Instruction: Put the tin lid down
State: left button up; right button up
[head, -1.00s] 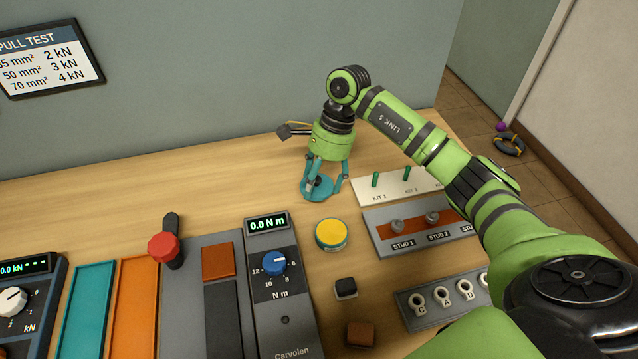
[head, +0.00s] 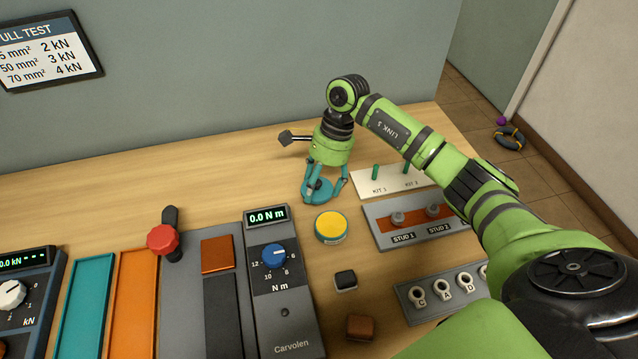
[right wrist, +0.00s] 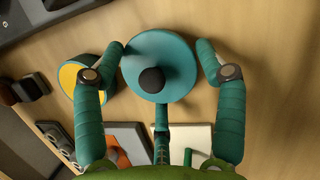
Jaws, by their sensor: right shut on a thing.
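The tin lid (right wrist: 168,52) is a teal disc with a black knob (right wrist: 151,80). My right gripper (head: 322,184) is shut on it, with teal fingers around its rim in the right wrist view (right wrist: 161,62). In the head view the lid (head: 318,196) is low over the bench, behind the tin, partly hidden by the fingers. I cannot tell whether it touches the bench. The open round tin (head: 331,226), yellow inside, stands just in front of it. My left gripper is out of view.
To the right are a white kit board (head: 372,182), a grey stud block (head: 385,238) and a lug rack (head: 418,307). A black block (head: 346,281) and a brown block (head: 360,327) lie in front. The torque tester (head: 287,318) is left. The bench behind left is clear.

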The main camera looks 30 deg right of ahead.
jog(key=o, duration=1.1)
jog(key=shift+f, duration=0.1)
jog(key=shift+c, duration=0.2)
jog(key=shift+r+p, duration=0.65)
jog(key=shift+p, duration=0.1)
jog(key=shift+w+d+r, duration=0.1)
jog(key=shift+d+r, duration=0.05)
jog(key=shift+r, duration=0.2)
jog(key=b+v, duration=0.3)
jog(key=v, duration=0.8)
jog(key=shift+r, duration=0.15)
